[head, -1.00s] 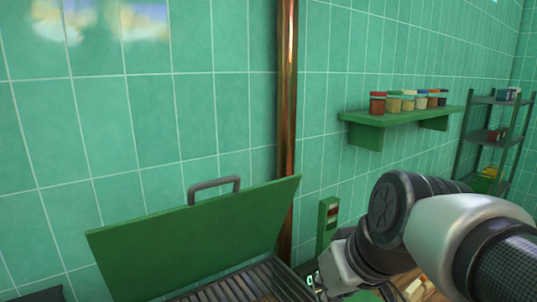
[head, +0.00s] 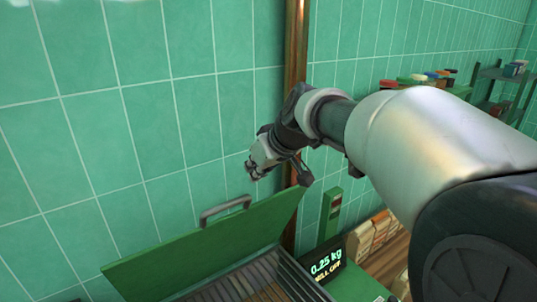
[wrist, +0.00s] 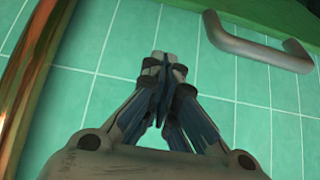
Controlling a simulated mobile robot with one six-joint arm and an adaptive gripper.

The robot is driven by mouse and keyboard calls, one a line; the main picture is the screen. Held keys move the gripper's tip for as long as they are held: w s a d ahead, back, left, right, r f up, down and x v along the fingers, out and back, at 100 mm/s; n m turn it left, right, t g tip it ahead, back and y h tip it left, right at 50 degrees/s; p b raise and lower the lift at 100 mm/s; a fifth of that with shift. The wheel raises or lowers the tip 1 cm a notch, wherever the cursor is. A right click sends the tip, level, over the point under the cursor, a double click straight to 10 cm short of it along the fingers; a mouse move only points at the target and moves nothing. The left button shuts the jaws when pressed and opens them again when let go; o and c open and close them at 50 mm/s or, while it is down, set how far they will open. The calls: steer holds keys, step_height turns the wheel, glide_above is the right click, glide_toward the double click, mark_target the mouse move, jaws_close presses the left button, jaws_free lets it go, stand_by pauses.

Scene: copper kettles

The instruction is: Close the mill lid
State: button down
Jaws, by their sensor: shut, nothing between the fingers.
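The green mill lid (head: 210,248) stands open, tilted up and back toward the tiled wall. A grey handle (head: 225,211) is on its upper edge. Below the lid is the slatted grey mill opening (head: 262,278). My gripper (head: 252,172) is shut and empty, above and to the right of the handle, near the wall behind the lid. In the wrist view the shut fingers (wrist: 163,62) point toward the lid edge, with the handle (wrist: 258,44) to their right and apart from them.
A copper pipe (head: 297,60) runs up the wall right of the lid. A display (head: 327,263) reads "0.25 kg" and "MILL OFF". A green post (head: 330,213) stands behind it. A shelf with jars (head: 425,80) is at the right, partly hidden by my arm.

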steer(key=shift+s+d+f, duration=0.15)
steer(key=shift+s+f, duration=0.05)
steer(key=shift+f, duration=0.95)
steer(key=shift+s+d+f, duration=0.1)
steer(key=shift+s+f, duration=0.1)
steer(key=shift+f, duration=0.95)
steer(key=shift+w+a+f, duration=0.1)
steer(key=shift+w+f, duration=0.05)
steer(key=shift+w, duration=0.05)
steer(key=shift+s, duration=0.15)
